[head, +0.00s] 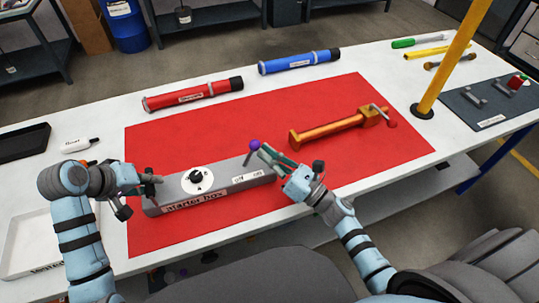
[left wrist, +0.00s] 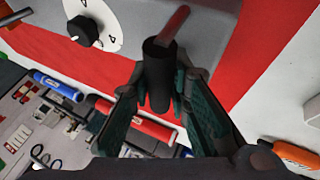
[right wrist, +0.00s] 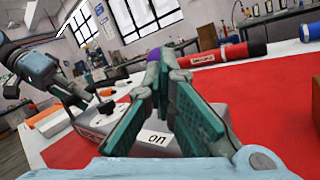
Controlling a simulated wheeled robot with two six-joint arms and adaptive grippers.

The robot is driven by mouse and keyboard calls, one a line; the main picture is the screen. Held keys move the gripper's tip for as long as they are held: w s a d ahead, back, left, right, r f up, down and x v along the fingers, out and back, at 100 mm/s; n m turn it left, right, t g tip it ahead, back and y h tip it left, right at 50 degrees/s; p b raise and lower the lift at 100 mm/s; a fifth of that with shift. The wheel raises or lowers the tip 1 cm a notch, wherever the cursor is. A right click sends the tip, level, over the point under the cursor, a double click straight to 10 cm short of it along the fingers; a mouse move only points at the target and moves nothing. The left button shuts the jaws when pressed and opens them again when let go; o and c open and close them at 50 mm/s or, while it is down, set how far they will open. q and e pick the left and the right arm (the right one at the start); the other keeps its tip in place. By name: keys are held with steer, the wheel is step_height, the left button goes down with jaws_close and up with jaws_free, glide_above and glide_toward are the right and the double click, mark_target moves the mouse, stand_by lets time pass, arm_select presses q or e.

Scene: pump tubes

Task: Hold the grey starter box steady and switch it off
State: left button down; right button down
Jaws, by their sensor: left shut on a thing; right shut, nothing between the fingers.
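The grey starter box (head: 222,184) lies on the red mat, with a white dial and black knob (head: 197,177) on top. Its "off" label (head: 238,180) and "on" label (head: 258,174) are near its right end. A lever with a purple ball (head: 254,145) stands at that end, by the "on" side. My left gripper (head: 150,188) is at the box's left end, shut on a black upright handle (left wrist: 158,75). My right gripper (head: 266,153) is shut and empty, its fingertips beside the purple ball (right wrist: 153,54); I cannot tell whether they touch it.
An orange clamp-like tool (head: 340,125) lies on the red mat (head: 300,95) to the right. Red (head: 192,94) and blue (head: 300,61) tubes lie behind. A yellow post (head: 450,65) stands at the right. A white tray (head: 25,245) is at the left.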

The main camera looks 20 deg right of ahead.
steer(key=shift+a+r+n, duration=0.15)
steer(key=shift+r+n, duration=0.05)
steer(key=shift+n, duration=0.1)
steer(key=shift+a+r+n+g, duration=0.4)
steer(key=shift+a+n+g, duration=0.1)
steer(key=shift+n, duration=0.2)
steer(key=shift+a+r, duration=0.25)
steer(key=shift+a, duration=0.35)
steer(key=shift+a+r, duration=0.2)
steer(key=shift+a, duration=0.35)
steer(key=shift+a+r, duration=0.1)
steer(key=shift+a, duration=0.9)
steer(key=s+d+r, duration=0.1)
steer(key=s+d, duration=0.6)
steer(key=s, duration=0.4)
steer(key=shift+s+d+r, duration=0.2)
steer(key=shift+s+d, duration=0.05)
steer(key=shift+d, duration=0.1)
